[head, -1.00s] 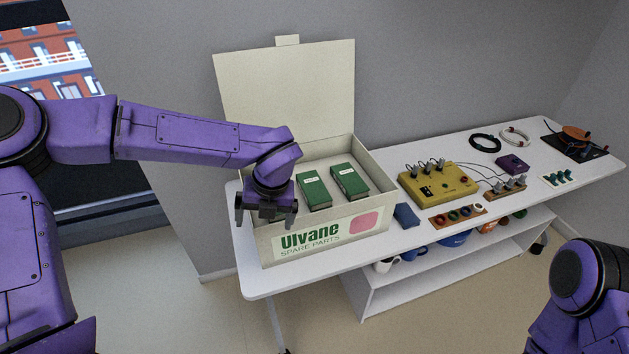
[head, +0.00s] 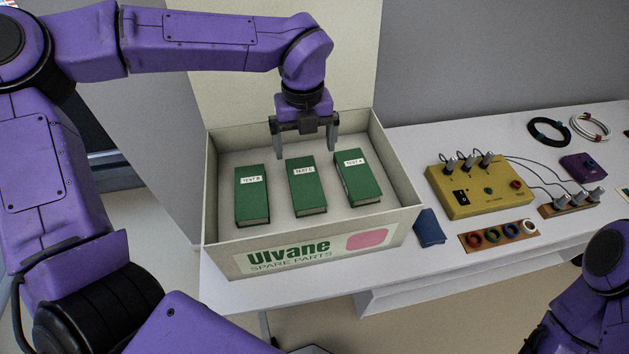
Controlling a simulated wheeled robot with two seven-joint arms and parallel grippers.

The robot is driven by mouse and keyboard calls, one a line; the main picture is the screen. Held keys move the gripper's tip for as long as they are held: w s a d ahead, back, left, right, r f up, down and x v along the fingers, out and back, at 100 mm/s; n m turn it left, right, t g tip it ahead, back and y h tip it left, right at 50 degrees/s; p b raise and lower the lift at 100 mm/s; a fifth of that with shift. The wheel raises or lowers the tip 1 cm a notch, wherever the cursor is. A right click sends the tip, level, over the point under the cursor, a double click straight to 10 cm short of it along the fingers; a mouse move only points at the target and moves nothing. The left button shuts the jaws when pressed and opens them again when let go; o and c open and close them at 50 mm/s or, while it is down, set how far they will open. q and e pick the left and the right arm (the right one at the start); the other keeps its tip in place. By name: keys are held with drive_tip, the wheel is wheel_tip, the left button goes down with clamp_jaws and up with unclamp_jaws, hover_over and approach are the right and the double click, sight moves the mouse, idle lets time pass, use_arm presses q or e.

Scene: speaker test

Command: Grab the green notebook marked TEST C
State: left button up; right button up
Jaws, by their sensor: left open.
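The green notebook marked TEST C (head: 307,191) lies in the open spare parts box (head: 233,256), in the middle of three green notebooks. The notebook marked TEST B (head: 252,202) lies to its left and the one marked TEST A (head: 361,184) to its right. My left gripper (head: 306,155) points down above the box, over the far end of the TEST C notebook. Its two fingers are spread and nothing is between them. Of my right arm only a part shows at the lower right; its gripper is out of view.
The box's raised lid (head: 345,70) stands behind my left gripper. A small blue book (head: 429,228) lies right of the box. A yellow control unit (head: 470,198) with cables and a wooden strip with coloured rings (head: 500,236) stand further right on the white table (head: 350,277).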

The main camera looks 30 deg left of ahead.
sight(305, 181)
use_arm(q)
drive_tip(key=f, duration=0.3)
drive_tip(key=f+p, duration=0.1)
drive_tip(key=f, duration=0.6)
drive_tip(key=shift+s+f, duration=0.3)
drive_tip(key=shift+f, duration=0.1)
drive_tip(key=shift+w+f, duration=0.1)
drive_tip(key=shift+f, duration=0.25)
drive_tip(key=shift+r, duration=0.1)
drive_tip(key=c, duration=1.1)
